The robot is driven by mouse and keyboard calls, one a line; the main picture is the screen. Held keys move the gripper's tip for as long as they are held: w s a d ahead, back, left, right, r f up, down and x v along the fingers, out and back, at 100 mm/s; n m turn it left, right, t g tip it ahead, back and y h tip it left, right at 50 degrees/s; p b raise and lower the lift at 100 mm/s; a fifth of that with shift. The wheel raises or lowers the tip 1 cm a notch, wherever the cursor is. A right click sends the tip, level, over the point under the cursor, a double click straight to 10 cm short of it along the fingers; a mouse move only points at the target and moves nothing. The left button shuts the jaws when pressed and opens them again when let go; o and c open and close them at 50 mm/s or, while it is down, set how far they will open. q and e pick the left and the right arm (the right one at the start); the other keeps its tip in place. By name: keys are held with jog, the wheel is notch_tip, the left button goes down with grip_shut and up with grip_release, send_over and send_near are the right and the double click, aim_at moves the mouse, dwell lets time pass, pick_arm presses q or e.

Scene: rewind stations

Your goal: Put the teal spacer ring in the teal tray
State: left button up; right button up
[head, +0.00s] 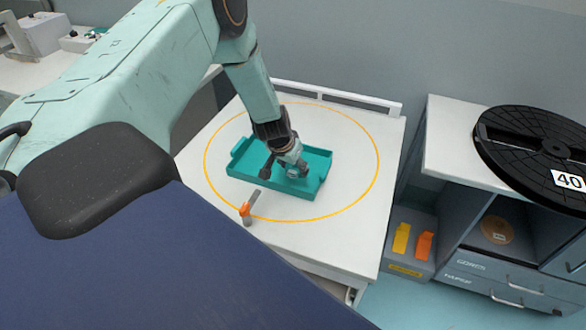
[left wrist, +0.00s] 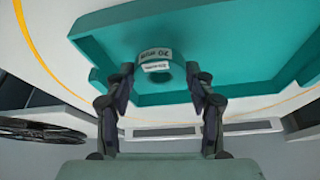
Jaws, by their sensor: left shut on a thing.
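The teal tray (head: 262,186) lies on the white table inside a yellow-orange circle. It also fills the upper part of the left wrist view (left wrist: 240,40). My left gripper (head: 290,166) is down over the tray. In the left wrist view its two fingers (left wrist: 153,78) are shut on the teal spacer ring (left wrist: 153,60), which carries white labels with black print. The ring is within the tray's outline, and I cannot tell whether it touches the tray floor. In the head view the gripper mostly hides the ring. My right gripper is not in view.
A small tool with an orange end (head: 246,211) is on the table just in front of the tray. A low white rail (head: 340,97) runs along the table's back edge. A large black reel (head: 535,150) lies on the grey cabinet at right. Yellow and orange items (head: 412,242) are beside the table.

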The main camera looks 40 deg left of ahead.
aim_at(293, 180)
pick_arm(q)
notch_tip(293, 180, down, 2)
jog(key=shift+a+f+b, duration=0.15)
jog(key=shift+f+b, duration=0.1)
jog(key=shift+b, duration=0.55)
jog(key=shift+w+f, duration=0.2)
jog(key=shift+s+r, duration=0.15)
jog(key=shift+r, duration=0.05)
jog(key=shift+f, duration=0.2)
jog(key=o, duration=1.2)
jog(key=shift+f, duration=0.1)
jog(key=shift+c, duration=0.2)
jog(key=shift+r, duration=0.2)
